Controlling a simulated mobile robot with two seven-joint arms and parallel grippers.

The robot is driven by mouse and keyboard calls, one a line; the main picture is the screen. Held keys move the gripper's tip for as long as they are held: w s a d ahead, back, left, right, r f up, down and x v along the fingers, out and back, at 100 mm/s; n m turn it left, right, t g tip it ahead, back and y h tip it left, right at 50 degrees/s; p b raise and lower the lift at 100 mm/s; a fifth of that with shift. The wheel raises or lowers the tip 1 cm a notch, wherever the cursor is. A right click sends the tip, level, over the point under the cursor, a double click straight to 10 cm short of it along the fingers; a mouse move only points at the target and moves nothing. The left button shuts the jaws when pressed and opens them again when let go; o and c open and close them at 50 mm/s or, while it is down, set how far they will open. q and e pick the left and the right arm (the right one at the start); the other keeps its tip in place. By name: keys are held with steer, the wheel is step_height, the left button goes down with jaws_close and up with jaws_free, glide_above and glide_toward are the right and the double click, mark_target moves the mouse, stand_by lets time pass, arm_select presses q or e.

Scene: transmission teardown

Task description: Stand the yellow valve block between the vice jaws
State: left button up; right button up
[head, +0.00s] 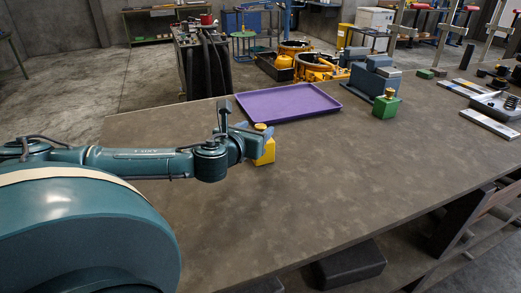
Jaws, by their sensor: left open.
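The yellow valve block (264,153) stands upright on the table, with a round knob on top. My left gripper (258,134) is at the block's upper part, with its fingers open. The fingers partly hide the block, and I cannot tell whether they touch it. The blue-grey vice (362,82) stands further back and to the right on the table. The gap between its jaws is hard to make out from here. My right gripper is not in view.
A purple tray (289,118) lies behind the yellow block. Grey trays and small parts lie at the far right. The table's middle and front are clear.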

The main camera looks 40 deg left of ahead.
mark_target(260, 126)
arm_select(q)
steer(key=shift+p+x, duration=0.35)
steer(key=shift+x, duration=2.3)
steer(key=shift+d+f, duration=0.1)
steer(key=shift+c, duration=0.5)
jaws_close()
